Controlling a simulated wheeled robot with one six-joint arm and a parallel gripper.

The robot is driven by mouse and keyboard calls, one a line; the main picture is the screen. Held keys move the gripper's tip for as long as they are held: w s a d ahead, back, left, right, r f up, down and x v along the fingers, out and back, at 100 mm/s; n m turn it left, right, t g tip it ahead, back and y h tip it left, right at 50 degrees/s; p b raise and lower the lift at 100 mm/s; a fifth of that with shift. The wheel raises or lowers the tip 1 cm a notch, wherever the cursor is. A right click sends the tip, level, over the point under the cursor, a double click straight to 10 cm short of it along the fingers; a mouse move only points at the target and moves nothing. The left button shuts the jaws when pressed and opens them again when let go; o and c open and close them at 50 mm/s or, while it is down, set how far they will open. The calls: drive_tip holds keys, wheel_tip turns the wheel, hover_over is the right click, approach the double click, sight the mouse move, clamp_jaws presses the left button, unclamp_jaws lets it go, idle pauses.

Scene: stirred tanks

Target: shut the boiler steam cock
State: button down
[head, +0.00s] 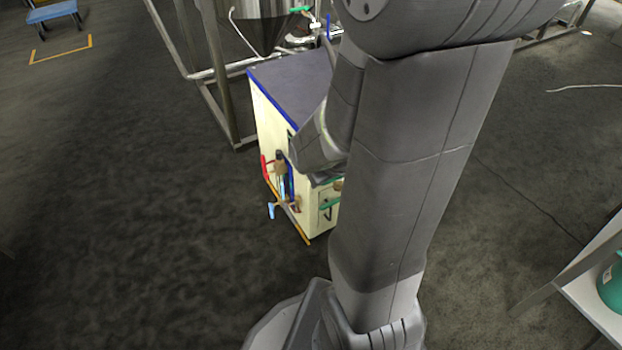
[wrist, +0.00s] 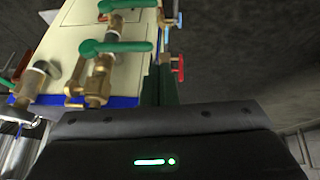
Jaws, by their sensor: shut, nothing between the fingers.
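The boiler is a cream cabinet (head: 267,125) with a dark top and blue edging, beside my arm in the head view. Brass cocks with green levers sit on its cream face in the wrist view: one green lever (wrist: 115,47) close by, another (wrist: 127,5) at the top edge. I cannot tell which fitting is the steam cock. My gripper (wrist: 163,85) is shut and empty, its dark body filling the bottom of the wrist view. It points along the cabinet's fittings, between the near green lever and a red handle (wrist: 177,65). In the head view my arm hides part of the cabinet.
A red handle (head: 264,168) and a light-blue handle (head: 271,211) stick out from the cabinet's left side. A steel frame (head: 218,75) with a tank stands behind it. A blue cart (head: 52,12) is far left. The floor at left is clear.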

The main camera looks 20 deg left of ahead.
drive_tip(key=s+a+r+b, duration=0.1)
drive_tip(key=s+r, duration=0.1)
drive_tip(key=s, duration=0.4)
drive_tip(key=shift+r, duration=0.3)
idle(0.5)
drive_tip(key=w+d+f, duration=0.1)
drive_tip(key=w+f, duration=0.2)
drive_tip(key=w, duration=0.4)
idle(0.4)
drive_tip(key=shift+s+r+p, duration=0.1)
drive_tip(key=shift+s+p, duration=0.05)
drive_tip(key=shift+p, duration=0.15)
